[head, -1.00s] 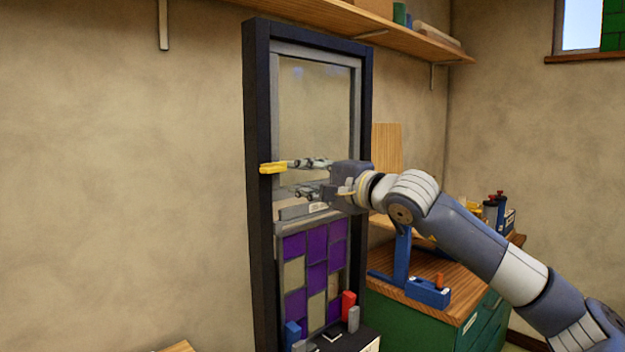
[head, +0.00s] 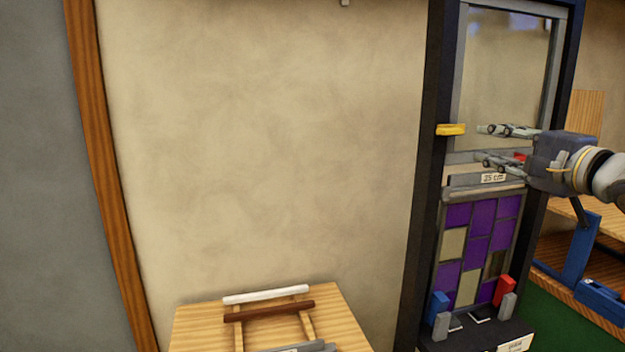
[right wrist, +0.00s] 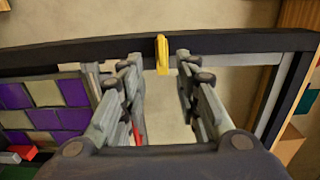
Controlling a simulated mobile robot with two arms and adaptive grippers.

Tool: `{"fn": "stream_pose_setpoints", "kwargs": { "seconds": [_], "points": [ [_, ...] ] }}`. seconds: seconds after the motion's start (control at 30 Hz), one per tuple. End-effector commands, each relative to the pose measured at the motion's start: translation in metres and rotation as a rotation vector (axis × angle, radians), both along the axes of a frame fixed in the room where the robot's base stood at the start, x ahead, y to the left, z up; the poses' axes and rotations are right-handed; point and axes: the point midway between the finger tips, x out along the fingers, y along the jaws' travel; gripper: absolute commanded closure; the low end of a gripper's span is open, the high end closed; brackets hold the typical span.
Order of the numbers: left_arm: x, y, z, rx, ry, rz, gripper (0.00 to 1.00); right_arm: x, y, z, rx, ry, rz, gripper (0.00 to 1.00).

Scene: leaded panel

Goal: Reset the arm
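My right gripper (head: 485,145) is open and empty in front of the tall dark frame (head: 425,200), its fingers pointing left. A yellow clip (head: 450,129) sits on the frame's left upright, just left of the upper fingertip, with a small gap in the head view. In the right wrist view the two fingers (right wrist: 155,75) stand wide apart, and the yellow clip (right wrist: 162,55) shows beyond and between them. The frame holds clear glass (head: 507,60) above and a purple and cream leaded panel (head: 475,245) below. My left gripper is in neither view.
A small wooden table (head: 200,325) with a white-and-brown-barred rack (head: 268,310) stands at lower left. Blue (head: 438,305) and red (head: 504,290) blocks stand at the frame's foot. A blue stand (head: 580,250) is at right. The wall between table and frame is clear.

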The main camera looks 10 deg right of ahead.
Motion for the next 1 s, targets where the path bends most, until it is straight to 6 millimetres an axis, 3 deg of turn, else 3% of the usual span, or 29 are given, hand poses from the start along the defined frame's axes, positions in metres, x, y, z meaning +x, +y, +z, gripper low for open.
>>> {"fn": "stream_pose_setpoints", "kwargs": {
  "seconds": [0.13,0.23,0.33,0.43,0.53,0.67,0.83,0.87,1.0],
  "points": [
    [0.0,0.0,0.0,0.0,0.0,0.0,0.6,0.01,0.044,-0.023,0.123,0.021,0.134,0.7],
    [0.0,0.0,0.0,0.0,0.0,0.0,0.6,0.013,0.105,-0.049,0.344,0.05,0.321,0.7],
    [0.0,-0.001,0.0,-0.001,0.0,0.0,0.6,0.003,0.175,-0.072,0.727,0.098,0.553,0.7],
    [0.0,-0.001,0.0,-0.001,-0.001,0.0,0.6,-0.013,0.211,-0.081,1.171,0.137,0.716,0.7],
    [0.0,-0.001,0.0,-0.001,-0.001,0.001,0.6,-0.021,0.214,-0.092,1.649,0.155,0.791,0.7],
    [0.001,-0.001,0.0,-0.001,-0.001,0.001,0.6,-0.021,0.185,-0.132,2.292,0.119,0.741,0.7],
    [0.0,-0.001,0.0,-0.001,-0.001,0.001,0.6,-0.028,0.137,-0.245,3.057,-0.083,0.398,0.7],
    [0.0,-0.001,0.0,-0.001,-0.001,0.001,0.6,-0.032,0.132,-0.266,-3.085,0.131,-0.309,0.7],
    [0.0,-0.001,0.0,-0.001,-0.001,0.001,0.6,-0.066,0.123,-0.368,-2.705,0.321,0.102,0.7]
  ]
}}
